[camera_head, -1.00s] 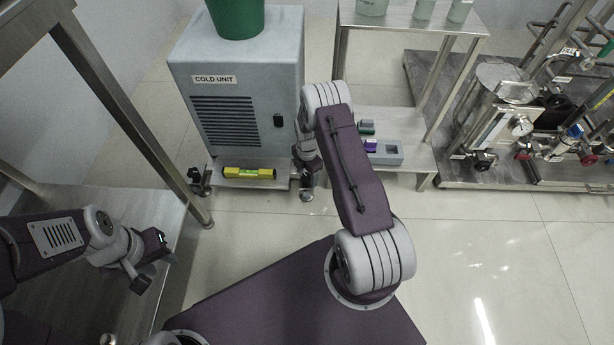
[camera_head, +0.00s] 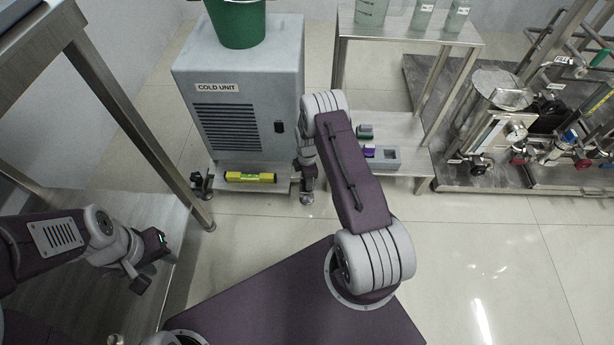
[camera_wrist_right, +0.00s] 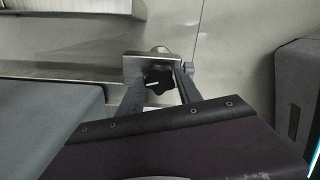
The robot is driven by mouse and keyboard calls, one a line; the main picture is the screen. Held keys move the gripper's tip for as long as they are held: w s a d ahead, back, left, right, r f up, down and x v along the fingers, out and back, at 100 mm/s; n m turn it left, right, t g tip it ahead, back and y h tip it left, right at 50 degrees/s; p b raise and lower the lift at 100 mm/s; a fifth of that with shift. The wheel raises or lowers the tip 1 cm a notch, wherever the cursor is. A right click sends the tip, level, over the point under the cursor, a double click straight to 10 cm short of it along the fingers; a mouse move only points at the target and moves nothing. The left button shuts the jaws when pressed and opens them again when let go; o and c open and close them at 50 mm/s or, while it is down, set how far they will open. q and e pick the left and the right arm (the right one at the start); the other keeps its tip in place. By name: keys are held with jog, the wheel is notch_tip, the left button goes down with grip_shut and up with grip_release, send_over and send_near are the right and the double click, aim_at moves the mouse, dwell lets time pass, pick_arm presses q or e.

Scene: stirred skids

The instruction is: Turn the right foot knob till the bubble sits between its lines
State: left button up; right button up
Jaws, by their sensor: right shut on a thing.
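The cold unit (camera_head: 245,65) stands on a low skid. A yellow spirit level (camera_head: 250,178) with a green vial lies on the skid's front ledge; its bubble is too small to read against the lines. The right foot knob, black with a white mark, shows in the right wrist view (camera_wrist_right: 158,80) under a metal bracket. My right gripper (camera_wrist_right: 157,88) has a finger on each side of the knob and is shut on it. In the head view my right arm partly hides this corner. My left gripper (camera_head: 150,263) is open and empty at the left, away from the skid.
The left foot (camera_head: 201,184) stands at the skid's other front corner. A green bucket (camera_head: 238,22) sits on the unit. A steel table (camera_head: 165,170) is at the left, a low shelf with a grey tray (camera_head: 385,158) at the right. Pipework (camera_head: 520,130) stands further right.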

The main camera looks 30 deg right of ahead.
jog(key=m+p, duration=0.1)
jog(key=m, duration=0.3)
jog(key=shift+r+m+p, duration=0.1)
jog(key=shift+m+p, duration=0.2)
jog(key=m+p, duration=0.1)
jog(key=m, duration=0.4)
jog(key=m+p, duration=0.1)
jog(key=m, duration=1)
jog(key=shift+m, duration=0.3)
jog(key=shift+s, duration=0.1)
jog(key=o, duration=1.4)
jog(key=shift+f, duration=0.2)
jog(key=shift+c, duration=0.2)
